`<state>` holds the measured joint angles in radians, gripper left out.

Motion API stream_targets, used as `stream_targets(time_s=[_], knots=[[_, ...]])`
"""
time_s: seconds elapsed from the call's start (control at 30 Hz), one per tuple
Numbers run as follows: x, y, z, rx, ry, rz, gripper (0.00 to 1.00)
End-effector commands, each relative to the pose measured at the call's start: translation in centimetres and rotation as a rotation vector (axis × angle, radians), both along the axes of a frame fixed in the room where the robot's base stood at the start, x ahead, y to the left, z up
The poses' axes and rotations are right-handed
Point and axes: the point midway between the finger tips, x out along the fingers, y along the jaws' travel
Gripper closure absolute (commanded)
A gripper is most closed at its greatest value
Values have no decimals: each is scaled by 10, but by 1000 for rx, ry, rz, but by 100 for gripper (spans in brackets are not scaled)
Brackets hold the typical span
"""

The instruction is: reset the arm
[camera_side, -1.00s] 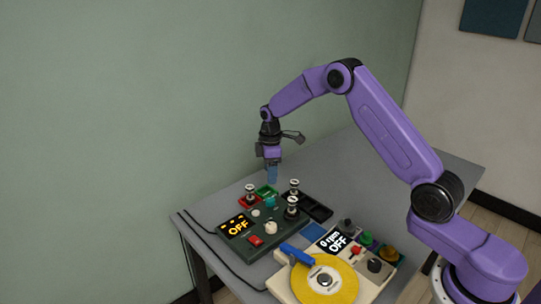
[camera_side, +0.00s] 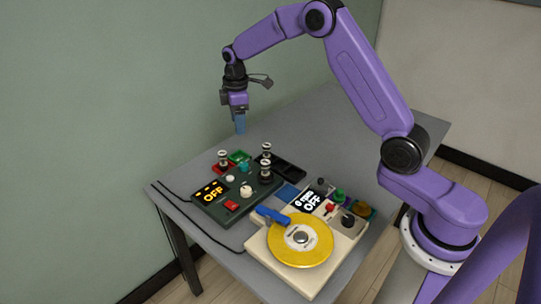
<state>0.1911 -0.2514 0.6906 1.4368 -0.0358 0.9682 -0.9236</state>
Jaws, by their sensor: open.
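My gripper (camera_side: 239,124) points down with blue fingertips. It hangs in the air above the far part of the grey table (camera_side: 330,125), just behind the dark panel. Nothing shows between its fingers, though the gap is too small to make out clearly. My purple arm arches from the base at the right up and over to the left.
A dark panel (camera_side: 212,211) with a lit OFF display, knobs and several metal posts stands at the left. A beige turntable device (camera_side: 258,243) with a yellow disc (camera_side: 284,249), blue arm (camera_side: 272,215) and OFF display sits in front. The table's back right is clear.

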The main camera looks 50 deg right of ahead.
Motion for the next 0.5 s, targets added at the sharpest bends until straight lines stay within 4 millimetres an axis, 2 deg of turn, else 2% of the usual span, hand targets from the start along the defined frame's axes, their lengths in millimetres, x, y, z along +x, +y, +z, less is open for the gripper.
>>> stream_targets(time_s=[0.2,0.37,0.5], knots=[[-50,52,29,12,-2,22,40],[-98,82,45,21,1,31,40],[-145,100,57,29,3,40,40]])
